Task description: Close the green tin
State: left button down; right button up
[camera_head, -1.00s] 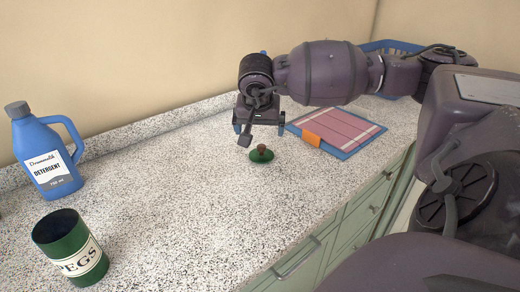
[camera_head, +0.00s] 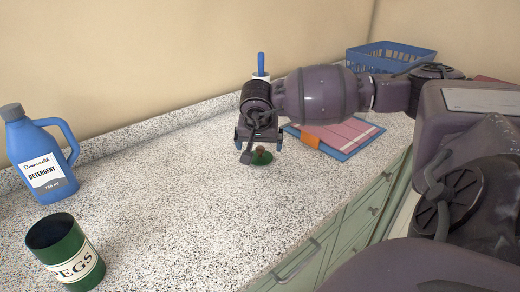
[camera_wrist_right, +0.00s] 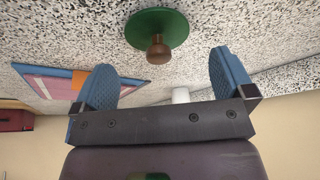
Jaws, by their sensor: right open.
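The green tin (camera_head: 66,250), labelled PEGS, stands upright and open-topped on the counter at the lower left of the head view. Its green lid (camera_head: 262,158) with a brown knob lies flat on the counter near the middle. The lid also shows in the right wrist view (camera_wrist_right: 157,27), with its knob (camera_wrist_right: 158,52) between and beyond the fingers. My right gripper (camera_head: 259,145) is just above and beside the lid, partly hiding it. In the wrist view the right gripper (camera_wrist_right: 165,78) has its blue fingers wide apart with nothing between them. My left gripper is not in view.
A blue detergent bottle (camera_head: 40,155) stands behind the tin. A blue basket (camera_head: 390,58) and a white container with a blue handle (camera_head: 261,66) stand at the back. The counter between tin and lid is clear.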

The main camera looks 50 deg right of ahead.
aim_at(260, 149)
jog(key=x, duration=0.4)
jog(key=shift+d+f, duration=0.15)
jog(key=shift+f, duration=0.05)
jog(key=shift+r, duration=0.1)
jog(key=c, duration=0.8)
